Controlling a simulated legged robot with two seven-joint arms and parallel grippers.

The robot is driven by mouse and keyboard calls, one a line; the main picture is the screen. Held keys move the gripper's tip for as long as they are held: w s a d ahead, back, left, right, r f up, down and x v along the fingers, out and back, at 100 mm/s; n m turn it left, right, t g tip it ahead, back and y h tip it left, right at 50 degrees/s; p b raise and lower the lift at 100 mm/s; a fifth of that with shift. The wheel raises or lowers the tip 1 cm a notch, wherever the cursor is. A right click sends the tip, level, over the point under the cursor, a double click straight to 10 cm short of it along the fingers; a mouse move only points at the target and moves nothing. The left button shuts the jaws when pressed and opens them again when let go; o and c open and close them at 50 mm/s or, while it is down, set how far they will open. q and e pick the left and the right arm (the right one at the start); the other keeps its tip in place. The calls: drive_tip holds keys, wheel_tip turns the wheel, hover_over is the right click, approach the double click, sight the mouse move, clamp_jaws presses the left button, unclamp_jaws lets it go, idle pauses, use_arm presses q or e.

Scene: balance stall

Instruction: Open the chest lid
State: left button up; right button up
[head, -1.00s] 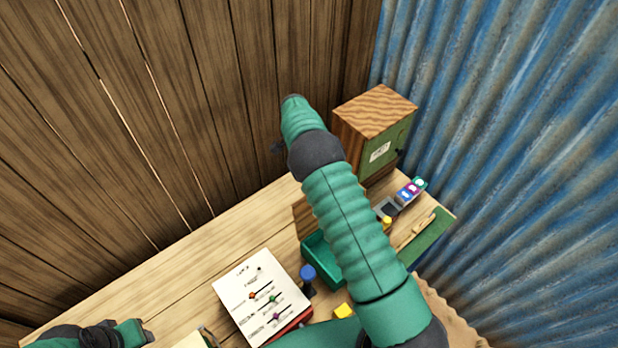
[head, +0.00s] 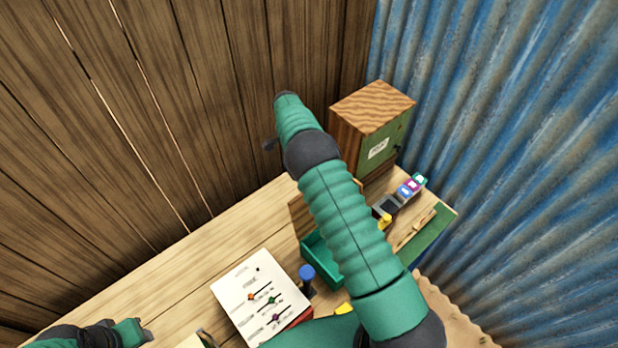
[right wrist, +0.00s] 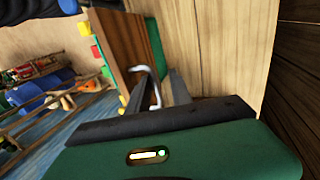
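The chest is a teal open box (head: 322,262) on the bench in the head view, partly behind my right arm. Its brown wooden lid (head: 298,212) stands up at the box's back edge. In the right wrist view the brown lid (right wrist: 140,45) appears tilted up, with a bent silver handle (right wrist: 154,82) on it. My right gripper (right wrist: 158,95) has its grey fingers apart, with the handle between or just before them; contact is unclear. In the head view the right hand is not clearly visible. My left gripper (head: 146,331) is at the lower left, empty, fingers apart.
A wooden cabinet with a green door (head: 385,145) stands behind the chest. A white slider panel (head: 252,290) and a blue knob (head: 307,273) are at the front. Small coloured blocks (head: 412,186) lie at the right. The bench's left part (head: 170,265) is clear.

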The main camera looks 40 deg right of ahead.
drive_tip(key=shift+o, duration=0.4)
drive_tip(key=shift+w+f, duration=0.1)
drive_tip(key=shift+w, duration=0.4)
use_arm(q)
drive_tip(key=shift+w, duration=0.25)
use_arm(e)
drive_tip(key=shift+s+r, duration=0.2)
drive_tip(key=shift+s, duration=0.1)
use_arm(q)
drive_tip(key=shift+f, duration=0.15)
use_arm(e)
drive_tip(key=shift+d, duration=0.1)
